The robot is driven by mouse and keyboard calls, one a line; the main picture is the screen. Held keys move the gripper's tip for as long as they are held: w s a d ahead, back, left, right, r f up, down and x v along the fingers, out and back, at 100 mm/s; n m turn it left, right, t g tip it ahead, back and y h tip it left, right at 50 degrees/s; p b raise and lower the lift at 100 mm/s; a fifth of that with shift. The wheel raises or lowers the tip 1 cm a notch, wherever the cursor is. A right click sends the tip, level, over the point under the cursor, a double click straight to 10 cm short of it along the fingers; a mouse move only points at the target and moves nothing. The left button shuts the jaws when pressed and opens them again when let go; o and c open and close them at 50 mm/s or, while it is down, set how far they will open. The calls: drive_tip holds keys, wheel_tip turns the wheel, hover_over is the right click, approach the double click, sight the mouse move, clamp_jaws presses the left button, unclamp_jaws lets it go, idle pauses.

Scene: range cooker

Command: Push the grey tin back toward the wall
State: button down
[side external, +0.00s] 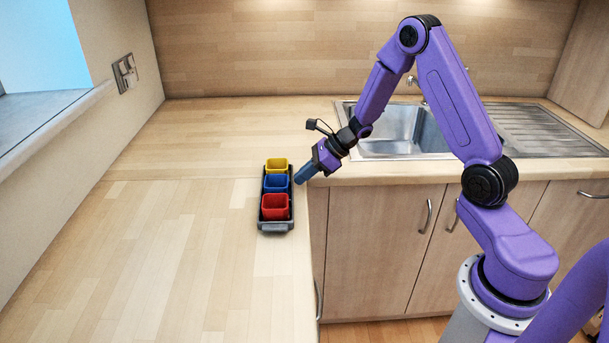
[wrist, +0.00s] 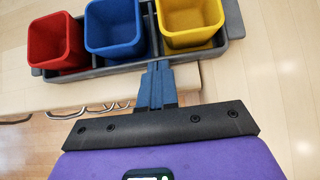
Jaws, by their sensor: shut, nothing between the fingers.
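The grey tin (side external: 276,228) is a long dark tray with end handles, lying on the wooden counter along its right edge. It holds a red cup (side external: 276,207), a blue cup (side external: 276,184) and a yellow cup (side external: 277,165) in a row. My gripper (side external: 301,177) is shut, its blue fingers pointing down and left at the tin's right long side, near the blue cup. In the wrist view the shut fingertips (wrist: 158,64) meet the near side of the tin (wrist: 105,72), between the blue and yellow cups. I cannot tell whether they touch it.
The counter (side external: 150,240) left of the tin is clear up to the left wall (side external: 120,35). The counter behind it is clear up to the wooden back wall (side external: 260,50). A sink (side external: 390,130) lies to the right, above cupboards (side external: 380,240).

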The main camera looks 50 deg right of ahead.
sight(281, 175)
drive_tip(key=w+a, duration=0.4)
drive_tip(key=shift+w+a, duration=0.15)
drive_tip(key=shift+a, duration=0.05)
drive_tip(key=shift+d, duration=0.1)
